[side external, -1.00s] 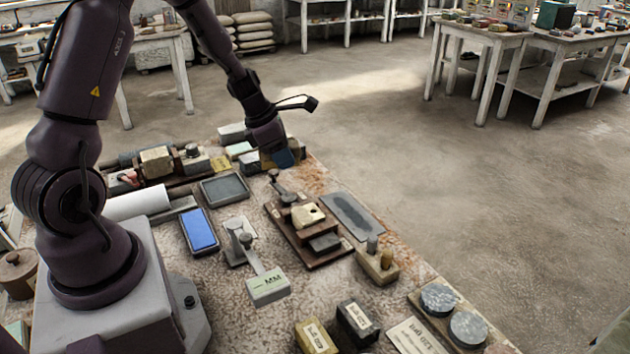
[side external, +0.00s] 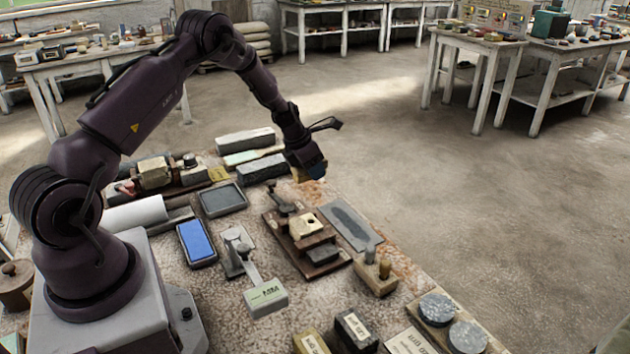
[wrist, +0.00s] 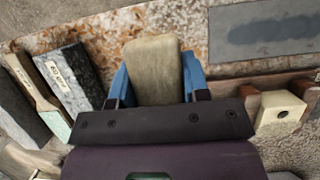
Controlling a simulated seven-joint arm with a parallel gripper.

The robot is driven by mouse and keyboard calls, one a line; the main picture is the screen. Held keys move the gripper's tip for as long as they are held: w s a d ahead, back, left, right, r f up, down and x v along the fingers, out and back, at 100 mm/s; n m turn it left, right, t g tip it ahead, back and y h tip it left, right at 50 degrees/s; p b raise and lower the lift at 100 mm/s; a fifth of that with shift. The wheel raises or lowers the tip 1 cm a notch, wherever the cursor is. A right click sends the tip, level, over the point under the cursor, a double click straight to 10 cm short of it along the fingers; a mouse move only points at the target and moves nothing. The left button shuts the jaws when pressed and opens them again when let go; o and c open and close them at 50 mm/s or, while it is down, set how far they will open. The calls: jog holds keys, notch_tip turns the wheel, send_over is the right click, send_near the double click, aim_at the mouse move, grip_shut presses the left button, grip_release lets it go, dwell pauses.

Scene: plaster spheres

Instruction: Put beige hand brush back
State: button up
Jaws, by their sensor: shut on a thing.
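The beige hand brush (wrist: 153,70) sits between the blue fingers of my gripper (wrist: 154,82) in the wrist view. The fingers press on its two long sides, and its near end is hidden by the gripper body. In the side view my gripper (side external: 310,172) is at the far right edge of the table, tilted. Only a small tan bit of the brush (side external: 297,174) shows beside the fingers. I cannot tell whether the brush touches the tabletop.
Dark labelled blocks (wrist: 74,79) lie left of my gripper in the wrist view; one shows in the side view (side external: 263,168). A grey stained plate (wrist: 265,30) lies to the right. A wooden fixture with a cream block (wrist: 280,112) is close by. Mottled table shows ahead.

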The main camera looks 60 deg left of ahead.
aim_at(315, 190)
jog(key=shift+w+a+f, duration=0.2)
jog(key=shift+w+f, duration=0.15)
jog(key=shift+f, duration=0.15)
jog(key=shift+w+a+f, duration=0.15)
jog(key=shift+w+f, duration=0.15)
jog(key=shift+f, duration=1.65)
jog(key=shift+f, duration=0.1)
jog(key=o, duration=0.8)
jog(key=shift+o, duration=0.2)
